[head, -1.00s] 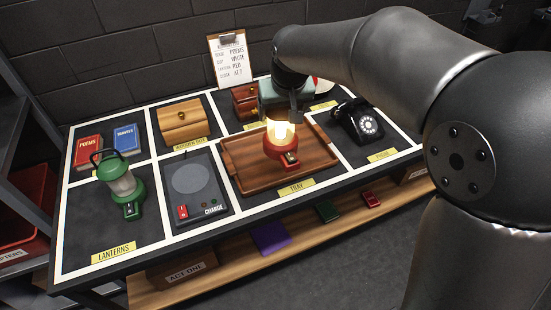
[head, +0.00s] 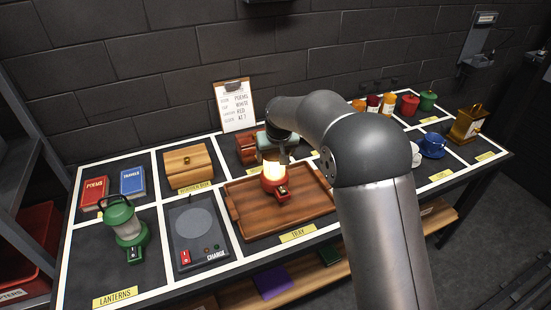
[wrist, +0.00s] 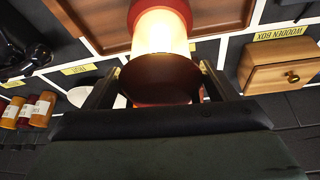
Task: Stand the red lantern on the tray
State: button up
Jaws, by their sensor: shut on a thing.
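The red lantern (head: 273,180) is lit and upright over the middle of the wooden tray (head: 243,222). I cannot tell whether its base touches the tray. My gripper (head: 277,150) is shut on the lantern's upper part from above and behind. In the wrist view my gripper (wrist: 158,82) has a finger on each side of the lantern's dark red top, with the glowing body of the lantern (wrist: 158,35) beyond. The tray (wrist: 100,28) shows behind it there. My arm hides part of the tray's right side.
A green lantern (head: 127,226) stands at the left, beside a charge plate (head: 197,235). A wooden box (head: 188,167), two books and a clipboard (head: 235,105) are behind. Jars, a blue cup (head: 432,144) and a brass clock (head: 467,125) stand at the right. The tray's front is bare.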

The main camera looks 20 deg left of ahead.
jog(key=shift+w+a+f, duration=0.1)
jog(key=shift+w+f, duration=0.2)
jog(key=shift+f, duration=0.2)
jog(key=shift+f+p, duration=0.35)
jog(key=shift+f, duration=1.05)
jog(key=o, duration=1.8)
jog(key=b+v, duration=0.2)
jog(key=v, duration=1)
jog(key=shift+s, duration=0.1)
